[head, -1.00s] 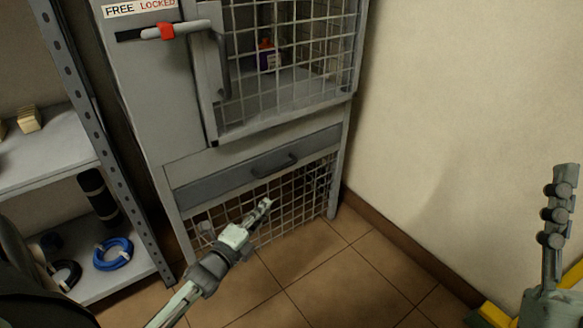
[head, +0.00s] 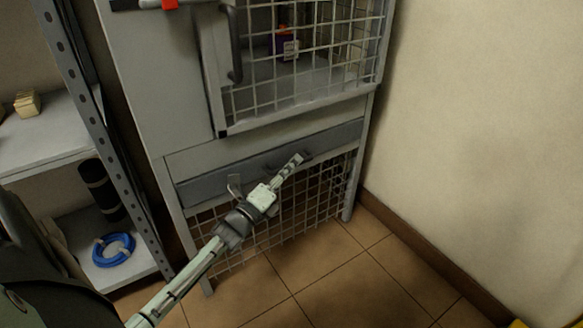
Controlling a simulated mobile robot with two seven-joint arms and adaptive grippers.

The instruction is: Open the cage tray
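The cage tray (head: 213,188) is a wide dark grey drawer front under the cage door, and it looks flush with the cabinet. Its dark handle (head: 308,155) is partly hidden behind a finger of my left gripper. My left gripper (head: 267,173) is in front of the tray with its two fingers spread apart, one toward the handle and one to the left. Nothing shows between the fingers. I cannot tell whether the finger touches the handle. My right gripper is out of view.
The mesh cage door (head: 300,72) with its own upright handle (head: 233,45) is above the tray. A metal shelf (head: 50,135) with a blue cable coil (head: 113,249) stands at left. A wall (head: 480,130) is at right. Tiled floor (head: 330,285) in front is clear.

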